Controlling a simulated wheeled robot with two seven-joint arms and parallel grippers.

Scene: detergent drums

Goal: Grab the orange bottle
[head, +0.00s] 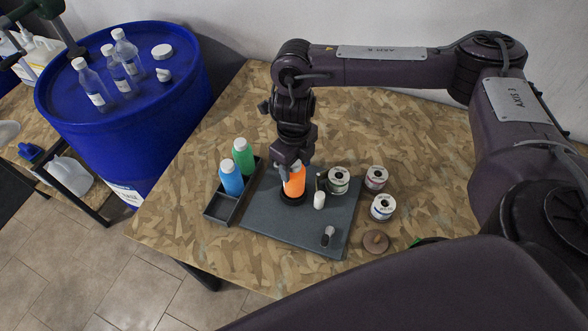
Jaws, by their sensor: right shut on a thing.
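The orange bottle (294,185) stands upright on a dark grey board on the wooden table, with a dark round base or ring around its foot. My right gripper (293,168) comes down from above and is shut on the orange bottle near its top. The fingers hide the upper part of the bottle. My left gripper does not show clearly; only dark arm parts appear at the upper left edge.
A green bottle (243,156) and a blue bottle (231,178) stand in a dark tray (219,207) left of the board (300,228). Several small cans, one here (383,207), stand to the right. A blue drum (125,120) with clear bottles stands beyond the table's left edge.

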